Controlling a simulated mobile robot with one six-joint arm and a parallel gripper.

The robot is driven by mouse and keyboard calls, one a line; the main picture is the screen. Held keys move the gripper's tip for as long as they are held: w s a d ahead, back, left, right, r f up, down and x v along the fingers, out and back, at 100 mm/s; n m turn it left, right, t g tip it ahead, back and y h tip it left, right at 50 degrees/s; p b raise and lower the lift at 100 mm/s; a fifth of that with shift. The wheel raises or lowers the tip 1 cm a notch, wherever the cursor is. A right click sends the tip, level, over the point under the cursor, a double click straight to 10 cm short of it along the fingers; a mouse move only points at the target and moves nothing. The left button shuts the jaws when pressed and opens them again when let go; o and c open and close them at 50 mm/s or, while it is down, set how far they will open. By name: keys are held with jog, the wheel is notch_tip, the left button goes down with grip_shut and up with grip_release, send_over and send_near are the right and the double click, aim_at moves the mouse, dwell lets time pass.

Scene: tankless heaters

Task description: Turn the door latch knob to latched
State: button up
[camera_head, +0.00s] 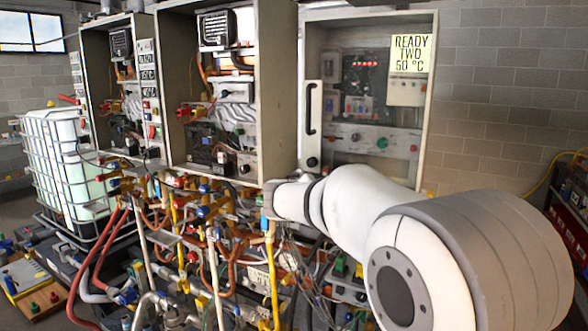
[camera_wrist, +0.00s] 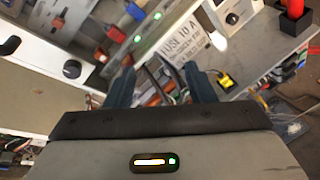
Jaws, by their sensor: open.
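The door latch knob (camera_head: 312,162) is a small round black knob on the light door strip of the right-hand cabinet (camera_head: 433,120), below a black bar handle (camera_head: 311,108). In the wrist view the knob (camera_wrist: 72,69) is on the pale door panel, left of my fingers and apart from them. Part of the handle (camera_wrist: 10,46) shows at the left edge. My gripper (camera_wrist: 161,82) is open, with two dark blue fingers apart and no object held between them. In the head view my white arm crosses in front below the cabinet, and I cannot make out the fingers there.
Two open heater cabinets (camera_head: 257,90) stand left of the closed one. Pipes, valves and hoses (camera_head: 185,235) crowd the space below them. A caged white tank (camera_head: 62,150) stands far left. A block wall (camera_head: 505,110) is behind on the right.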

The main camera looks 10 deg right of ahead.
aim_at(310, 163)
jog(key=w+a+r+n+t, duration=0.45)
jog(key=w+a+n, duration=0.25)
jog(key=w, duration=0.4)
jog(key=x, duration=0.2)
jog(key=p+x, duration=0.1)
jog(key=x, duration=0.1)
jog(key=p+x, duration=0.1)
jog(key=x, duration=0.2)
jog(key=shift+f, duration=0.3)
jog(key=shift+s, duration=0.1)
